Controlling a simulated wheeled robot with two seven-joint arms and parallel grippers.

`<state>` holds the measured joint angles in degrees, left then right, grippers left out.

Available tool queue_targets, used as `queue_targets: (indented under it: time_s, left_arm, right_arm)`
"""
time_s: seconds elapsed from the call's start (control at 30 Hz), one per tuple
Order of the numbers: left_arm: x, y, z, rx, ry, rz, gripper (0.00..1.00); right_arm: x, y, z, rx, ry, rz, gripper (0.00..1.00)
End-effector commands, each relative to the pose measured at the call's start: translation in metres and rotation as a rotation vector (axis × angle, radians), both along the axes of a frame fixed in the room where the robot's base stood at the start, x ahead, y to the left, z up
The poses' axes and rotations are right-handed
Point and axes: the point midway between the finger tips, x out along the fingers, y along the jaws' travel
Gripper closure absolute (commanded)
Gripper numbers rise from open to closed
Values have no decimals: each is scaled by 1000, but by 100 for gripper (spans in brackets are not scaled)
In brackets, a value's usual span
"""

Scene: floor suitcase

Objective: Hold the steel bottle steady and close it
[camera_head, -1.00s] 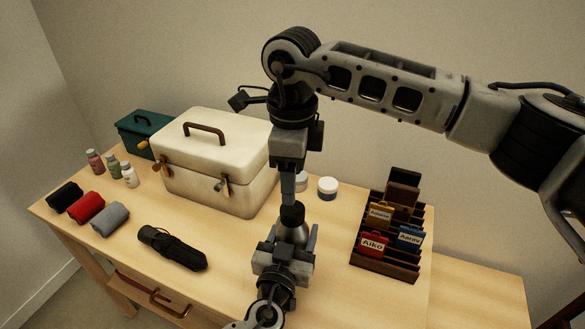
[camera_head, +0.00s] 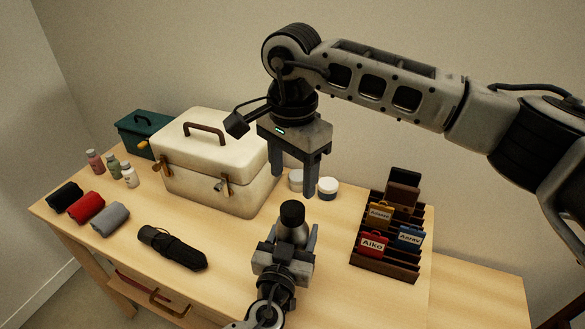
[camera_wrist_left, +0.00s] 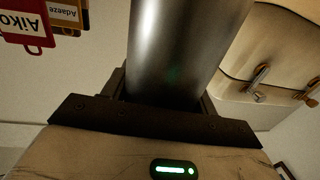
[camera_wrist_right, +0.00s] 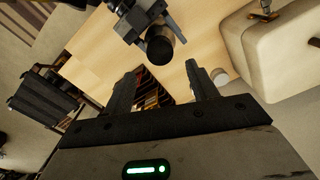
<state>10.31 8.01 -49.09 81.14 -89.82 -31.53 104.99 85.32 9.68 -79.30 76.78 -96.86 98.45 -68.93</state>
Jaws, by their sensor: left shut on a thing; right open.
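The steel bottle (camera_head: 293,231) stands upright at the front middle of the table with its black cap (camera_head: 292,212) on top. My left gripper (camera_head: 288,246) is shut around the bottle's body from the front. The left wrist view shows the steel body (camera_wrist_left: 180,50) between the fingers. My right gripper (camera_head: 294,194) is open and empty, its fingers pointing down above and behind the cap. In the right wrist view the cap (camera_wrist_right: 160,47) lies beyond the open fingers (camera_wrist_right: 158,88). Whether the cap is fully tight cannot be told.
A cream case (camera_head: 217,165) stands behind left of the bottle. Two white jars (camera_head: 327,189) stand behind it. A tag rack (camera_head: 385,265) is to the right. A black umbrella (camera_head: 172,248), rolled cloths (camera_head: 86,207) and small bottles (camera_head: 113,167) lie or stand left.

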Motion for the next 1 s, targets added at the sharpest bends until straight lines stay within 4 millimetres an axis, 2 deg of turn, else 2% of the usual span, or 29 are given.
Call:
queue_targets:
  time_s: [0.3, 0.5, 0.9, 0.93, 1.0]
  left_arm:
    - [0, 0, -1, 2, 2, 0, 100]
    - [0, 0, -1, 2, 2, 0, 100]
    - [0, 0, -1, 2, 2, 0, 100]
    - [0, 0, -1, 2, 2, 0, 100]
    - [0, 0, -1, 2, 2, 0, 100]
  right_arm:
    - [-1, 0, -46, -1, 4, -2, 42]
    - [0, 0, -70, -1, 2, -3, 42]
    - [0, 0, -78, 1, 1, -2, 42]
    - [0, 0, -78, 1, 1, -2, 45]
    - [0, 0, -77, 1, 1, -1, 64]
